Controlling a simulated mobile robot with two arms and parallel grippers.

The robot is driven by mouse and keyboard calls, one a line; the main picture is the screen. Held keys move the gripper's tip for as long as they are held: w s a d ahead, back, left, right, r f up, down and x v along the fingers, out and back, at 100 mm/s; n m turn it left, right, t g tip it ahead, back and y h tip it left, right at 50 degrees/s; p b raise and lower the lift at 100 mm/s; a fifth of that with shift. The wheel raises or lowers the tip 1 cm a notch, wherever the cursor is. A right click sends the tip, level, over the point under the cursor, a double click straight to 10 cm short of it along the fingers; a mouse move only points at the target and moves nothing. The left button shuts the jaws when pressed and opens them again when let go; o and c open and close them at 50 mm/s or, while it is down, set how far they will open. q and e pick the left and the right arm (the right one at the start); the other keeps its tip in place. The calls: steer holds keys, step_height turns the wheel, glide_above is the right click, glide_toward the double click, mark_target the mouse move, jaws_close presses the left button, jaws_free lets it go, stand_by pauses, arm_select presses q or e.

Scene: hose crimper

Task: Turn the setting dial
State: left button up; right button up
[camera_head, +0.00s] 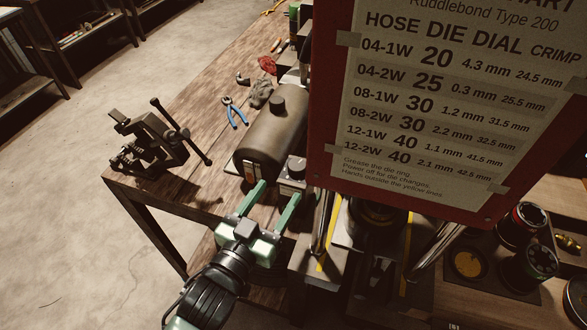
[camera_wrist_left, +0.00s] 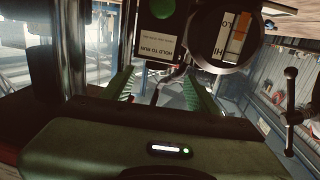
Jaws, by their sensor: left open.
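My left gripper (camera_head: 280,188) is open, its two green fingers spread and nothing held between them. It points at a small dark control box (camera_head: 292,186) with a rounded knob-like top part (camera_head: 297,167), beside the end of a brown cylinder (camera_head: 272,135). In the left wrist view the open fingers (camera_wrist_left: 159,76) show below the box's green button (camera_wrist_left: 166,14) and "HOLD TO RUN" label. A round end face marked LO and HI (camera_wrist_left: 206,52) is to their right. I cannot tell for certain which part is the setting dial. My right gripper is not in view.
A red-framed chart (camera_head: 450,110) listing hose, die, dial and crimp values blocks much of the upper right. A black vise (camera_head: 150,145) and blue-handled pliers (camera_head: 233,110) are on the wooden bench (camera_head: 195,105). Metal posts (camera_head: 322,225) and dies (camera_head: 467,262) are at right.

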mark_target(293, 172)
arm_select(q)
steer(key=x, duration=0.2)
steer(key=p+x, duration=0.1)
steer(key=x, duration=0.2)
steer(key=p+x, duration=0.1)
steer(key=x, duration=0.1)
steer(key=shift+w+d+r, duration=0.25)
steer(key=shift+d+r, duration=0.15)
steer(key=shift+d, duration=0.05)
steer(key=shift+h, duration=0.3)
jaws_close()
